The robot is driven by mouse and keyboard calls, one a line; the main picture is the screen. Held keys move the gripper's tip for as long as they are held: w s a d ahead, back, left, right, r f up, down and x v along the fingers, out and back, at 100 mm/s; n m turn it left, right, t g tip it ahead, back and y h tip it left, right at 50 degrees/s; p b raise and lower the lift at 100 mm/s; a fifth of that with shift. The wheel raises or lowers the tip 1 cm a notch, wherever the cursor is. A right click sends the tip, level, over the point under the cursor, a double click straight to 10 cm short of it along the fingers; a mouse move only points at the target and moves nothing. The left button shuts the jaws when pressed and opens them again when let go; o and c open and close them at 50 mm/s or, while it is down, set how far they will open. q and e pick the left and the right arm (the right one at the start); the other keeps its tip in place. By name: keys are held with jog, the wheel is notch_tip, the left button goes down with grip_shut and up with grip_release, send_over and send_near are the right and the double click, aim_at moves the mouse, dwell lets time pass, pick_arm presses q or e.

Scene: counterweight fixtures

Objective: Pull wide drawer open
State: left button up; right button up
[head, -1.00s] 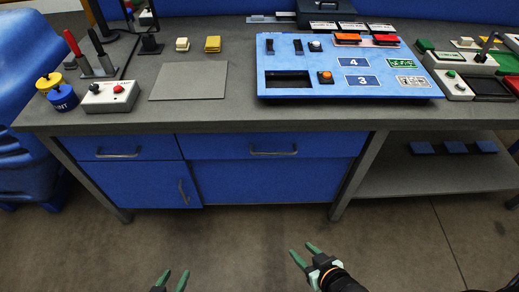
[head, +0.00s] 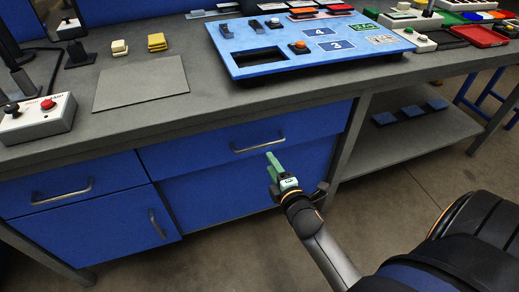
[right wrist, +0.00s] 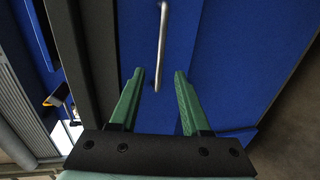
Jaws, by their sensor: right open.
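The wide drawer (head: 210,140) is a blue front under the grey worktop, with a metal bar handle (head: 258,144). It looks shut. My right gripper (head: 272,165) is just below and in front of the handle in the head view. In the right wrist view its green fingers (right wrist: 158,90) are open and apart, and the handle (right wrist: 162,45) lies ahead between their lines, beyond the tips. My left gripper is not in view.
A narrower drawer (head: 40,192) and a cupboard door (head: 110,232) are to the left. A blue panel (head: 240,45) and a button box (head: 40,118) stand on the worktop (head: 200,105). A lower shelf (head: 410,145) is at right.

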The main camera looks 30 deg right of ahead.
aim_at(260, 145)
jog(key=b+x, duration=0.1)
jog(key=x, duration=0.8)
jog(key=shift+f+b, duration=0.1)
jog(key=shift+b, duration=0.25)
jog(key=shift+x, duration=0.8)
jog(key=c, duration=0.7)
grip_shut()
